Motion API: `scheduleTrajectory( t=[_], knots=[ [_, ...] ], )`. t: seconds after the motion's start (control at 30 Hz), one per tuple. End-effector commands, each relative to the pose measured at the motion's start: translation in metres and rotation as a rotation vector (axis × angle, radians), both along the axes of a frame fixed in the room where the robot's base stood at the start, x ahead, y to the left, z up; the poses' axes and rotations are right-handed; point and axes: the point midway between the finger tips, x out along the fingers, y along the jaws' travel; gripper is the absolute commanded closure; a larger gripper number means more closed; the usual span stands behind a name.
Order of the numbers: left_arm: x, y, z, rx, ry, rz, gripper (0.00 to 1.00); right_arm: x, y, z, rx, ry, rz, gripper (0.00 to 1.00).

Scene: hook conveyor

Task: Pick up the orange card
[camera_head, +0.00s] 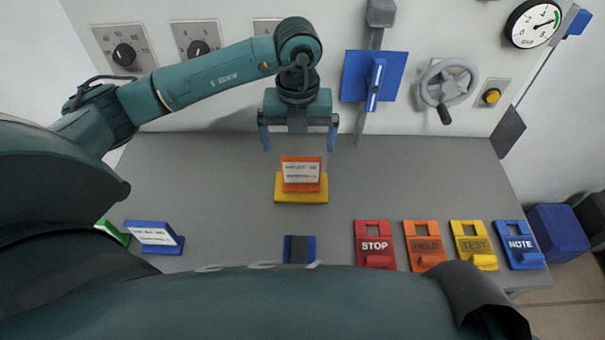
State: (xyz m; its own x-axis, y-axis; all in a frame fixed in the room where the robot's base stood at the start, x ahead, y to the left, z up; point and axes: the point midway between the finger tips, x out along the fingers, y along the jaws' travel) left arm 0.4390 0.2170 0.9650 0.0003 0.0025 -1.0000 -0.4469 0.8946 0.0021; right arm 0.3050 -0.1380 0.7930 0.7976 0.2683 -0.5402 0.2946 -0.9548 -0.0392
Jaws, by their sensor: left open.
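An orange card (301,172) with a white printed label stands in a yellow holder (301,197) near the middle of the grey table. My left gripper (299,145) is open, with its two blue fingers spread wide and pointing down. In the picture it shows just above and behind the card, apart from it, with nothing between the fingers. An orange tag (425,244) with dark lettering lies in the row at the front right. My right gripper is not in view.
A red STOP tag (374,244), a yellow TEST tag (474,244) and a blue NOTE tag (520,244) lie along the front right. A blue card holder (154,237) stands at left. The back panel carries a grey handwheel (448,83). The table's right rear is clear.

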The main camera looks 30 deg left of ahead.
Motion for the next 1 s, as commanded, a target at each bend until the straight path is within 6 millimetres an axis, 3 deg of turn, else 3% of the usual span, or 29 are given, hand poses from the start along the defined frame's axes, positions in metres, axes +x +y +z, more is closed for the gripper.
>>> scheduleTrajectory(
  t=[0.1,0.37,0.6,0.93,1.0],
  knots=[
    [0.000,0.000,-0.019,0.000,0.003,0.000,0.00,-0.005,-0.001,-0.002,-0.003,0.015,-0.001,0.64],
    [0.000,-0.002,-0.039,-0.001,0.003,-0.001,0.00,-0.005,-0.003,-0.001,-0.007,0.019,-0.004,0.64],
    [0.001,-0.005,-0.074,-0.002,0.002,-0.002,0.00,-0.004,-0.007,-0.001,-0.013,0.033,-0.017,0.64],
    [0.002,-0.005,-0.083,-0.002,-0.001,-0.002,0.00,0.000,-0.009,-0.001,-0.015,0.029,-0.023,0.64],
    [0.002,-0.005,-0.083,-0.003,0.000,-0.002,0.05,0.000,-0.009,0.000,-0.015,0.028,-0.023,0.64]
  ],
)
